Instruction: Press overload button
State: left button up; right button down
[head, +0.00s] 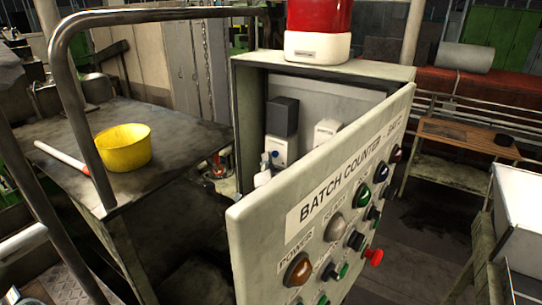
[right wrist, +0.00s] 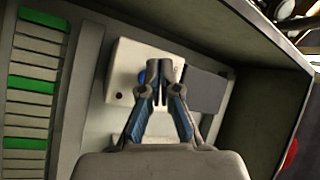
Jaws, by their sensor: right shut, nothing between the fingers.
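The overload button is most likely the blue button (right wrist: 142,77) on a white box (right wrist: 128,62) inside the open cabinet; I cannot read a label on it. In the right wrist view my right gripper (right wrist: 168,70) is shut and empty. Its fingertips overlap the white box just right of the blue button and partly cover the box; I cannot tell if they touch. A dark grey box (right wrist: 207,92) sits beside it. In the head view the white box (head: 283,150) is below the dark grey box (head: 282,117). My right gripper is hard to pick out there. My left gripper is not in view.
The cabinet door (head: 245,245), labelled BATCH COUNTER, stands open towards me with buttons and a red knob. A red beacon (head: 318,18) tops the cabinet. A yellow bowl (head: 124,147) is on the left table. Terminal strips (right wrist: 30,83) line the cabinet's back.

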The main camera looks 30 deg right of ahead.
jog(key=shift+w+d, duration=0.15)
jog(key=shift+d, duration=0.75)
jog(key=shift+s+a, duration=0.2)
jog(key=shift+a, duration=0.45)
jog(key=shift+s, duration=0.1)
jog(key=s+a, duration=0.3)
jog(key=a, duration=0.2)
jog(key=shift+a+b, duration=0.2)
jog(key=shift+b, duration=0.1)
jog(key=shift+d, duration=0.15)
